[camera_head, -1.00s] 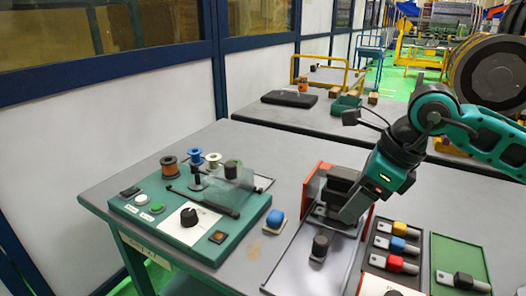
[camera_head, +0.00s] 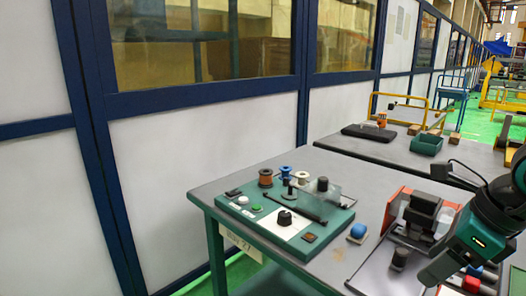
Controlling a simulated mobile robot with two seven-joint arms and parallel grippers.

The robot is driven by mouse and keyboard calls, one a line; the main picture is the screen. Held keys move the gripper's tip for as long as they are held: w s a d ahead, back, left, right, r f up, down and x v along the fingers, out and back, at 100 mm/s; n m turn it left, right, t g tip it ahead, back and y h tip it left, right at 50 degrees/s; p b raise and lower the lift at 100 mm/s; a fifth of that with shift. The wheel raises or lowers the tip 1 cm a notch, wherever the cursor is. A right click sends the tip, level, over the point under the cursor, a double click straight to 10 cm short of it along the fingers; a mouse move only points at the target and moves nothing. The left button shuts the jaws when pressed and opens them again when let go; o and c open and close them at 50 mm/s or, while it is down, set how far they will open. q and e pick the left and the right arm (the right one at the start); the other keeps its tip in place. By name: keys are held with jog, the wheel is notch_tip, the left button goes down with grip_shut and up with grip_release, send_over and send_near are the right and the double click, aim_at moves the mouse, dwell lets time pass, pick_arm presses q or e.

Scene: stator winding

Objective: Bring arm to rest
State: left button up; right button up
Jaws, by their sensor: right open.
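My right arm comes in from the right edge, dark with teal covers. Its gripper (camera_head: 432,272) is open and points down and left, in front of the red-framed fixture (camera_head: 394,208) with a black block inside. I see nothing held between the fingers. A black knob (camera_head: 400,257) on the grey plate stands just left of the gripper. Part of the tool tray on the right is hidden behind the arm and gripper. My left gripper is not in view.
A green winding station (camera_head: 318,244) with spools and a black dial stands on the grey table (camera_head: 215,190). A blue-topped block (camera_head: 358,231) sits beside it. A second table behind holds a green bin (camera_head: 426,145). A blue-framed wall runs along the left.

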jog(key=s+a+m+y, duration=0.1)
jog(key=a+m+y, duration=0.5)
jog(key=a+y, duration=1.05)
jog(key=w+d+f+m+t+h+p, duration=0.15)
jog(key=f+m+t+h, duration=0.45)
jog(key=m, duration=0.6)
jog(key=w+f+m+t+h, duration=0.2)
jog(key=f+m+t+h, duration=0.5)
jog(key=m, duration=0.5)
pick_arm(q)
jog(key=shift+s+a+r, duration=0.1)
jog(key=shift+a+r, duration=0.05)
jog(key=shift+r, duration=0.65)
pick_arm(e)
jog(key=s+d+f+m+g+h, duration=0.1)
jog(key=s+f+m+g+h, duration=0.1)
jog(key=s+f+m, duration=0.3)
jog(key=s+f+m+g+h, duration=0.2)
jog(key=s+f+m, duration=0.4)
jog(key=f, duration=0.6)
jog(key=shift+s+d+f+g, duration=0.15)
jog(key=shift+d+f+g, duration=0.2)
jog(key=shift+g, duration=0.55)
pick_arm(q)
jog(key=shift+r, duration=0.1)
pick_arm(e)
jog(key=shift+r+h, duration=0.15)
jog(key=shift+h, duration=0.1)
